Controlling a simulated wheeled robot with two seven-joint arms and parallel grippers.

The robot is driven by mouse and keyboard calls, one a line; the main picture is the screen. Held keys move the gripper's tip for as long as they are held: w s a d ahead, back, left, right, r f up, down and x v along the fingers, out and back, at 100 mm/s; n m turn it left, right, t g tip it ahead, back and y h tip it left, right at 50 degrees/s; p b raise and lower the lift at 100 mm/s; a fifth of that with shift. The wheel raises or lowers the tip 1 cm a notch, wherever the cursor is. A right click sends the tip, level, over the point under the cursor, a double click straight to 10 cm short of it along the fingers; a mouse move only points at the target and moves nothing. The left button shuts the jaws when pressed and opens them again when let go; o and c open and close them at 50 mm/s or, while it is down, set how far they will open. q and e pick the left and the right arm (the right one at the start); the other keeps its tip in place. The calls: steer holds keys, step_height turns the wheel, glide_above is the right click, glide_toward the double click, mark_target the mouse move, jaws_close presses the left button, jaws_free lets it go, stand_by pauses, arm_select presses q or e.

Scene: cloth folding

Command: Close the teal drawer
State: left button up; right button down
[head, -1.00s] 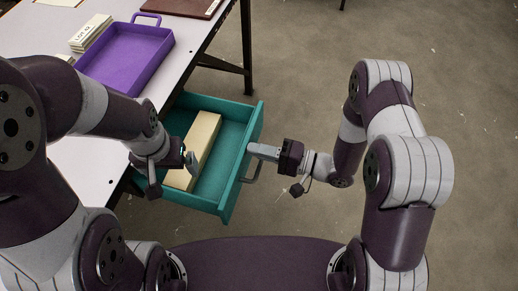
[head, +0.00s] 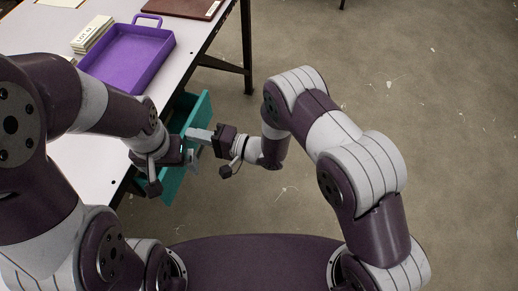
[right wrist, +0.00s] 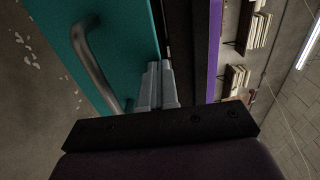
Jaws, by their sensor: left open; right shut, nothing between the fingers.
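The teal drawer (head: 199,112) sits under the table's edge in the head view, and only a narrow part of it sticks out. Its teal front and metal handle (right wrist: 88,58) fill the left of the right wrist view. My right gripper (head: 188,134) is shut and empty, its fingertips at the drawer's front; the right wrist view shows the fingers (right wrist: 157,85) close beside the teal panel. My left gripper (head: 192,160) is open and empty, over the drawer's near part, just below the right one. The arms hide part of the drawer and its contents.
The white table (head: 84,150) bears a purple tray (head: 125,54), a stack of pale boxes (head: 92,34) and a brown board (head: 182,6). A dark table leg (head: 247,50) stands behind the drawer. The floor to the right is clear.

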mark_target(182, 132)
steer(key=b+x, duration=0.1)
steer(key=x, duration=0.5)
steer(key=shift+a, duration=0.1)
steer(key=shift+w+a, duration=0.1)
steer(key=shift+a, duration=0.1)
steer(key=shift+r, duration=0.2)
